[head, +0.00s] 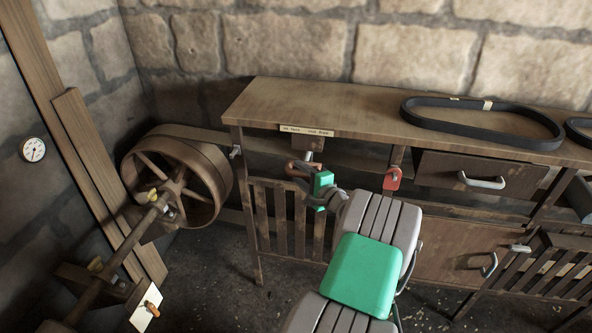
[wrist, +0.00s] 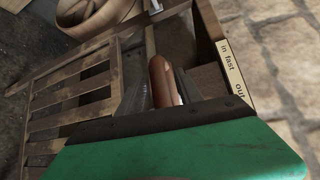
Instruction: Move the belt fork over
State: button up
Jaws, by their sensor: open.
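My gripper (head: 304,174) is in front of the bench, just below the small label plate (head: 307,130). The rounded reddish-brown handle (wrist: 160,78), which looks like the belt fork's, stands between its two dark fingers in the wrist view. The fingers are open around the handle; I cannot tell whether either touches it. In the head view the handle (head: 299,167) is partly hidden by the gripper. The label plate also shows in the wrist view (wrist: 231,68), with "in fast" and "out" readable. The rest of the fork is hidden.
A large spoked pulley (head: 177,182) with a belt and shaft stands at the left. The wooden bench (head: 330,100) carries a loose black belt (head: 485,122). A red tag-like part (head: 392,179) hangs right of my gripper. Slatted wood (head: 283,215) lies below.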

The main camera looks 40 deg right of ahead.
jog(key=w, duration=0.2)
jog(key=shift+w+d+f, duration=0.15)
jog(key=shift+w+f, duration=0.05)
jog(key=shift+w, duration=0.2)
jog(key=shift+c, duration=0.5)
jog(key=shift+f, duration=0.15)
grip_shut()
jog(key=shift+s, duration=0.1)
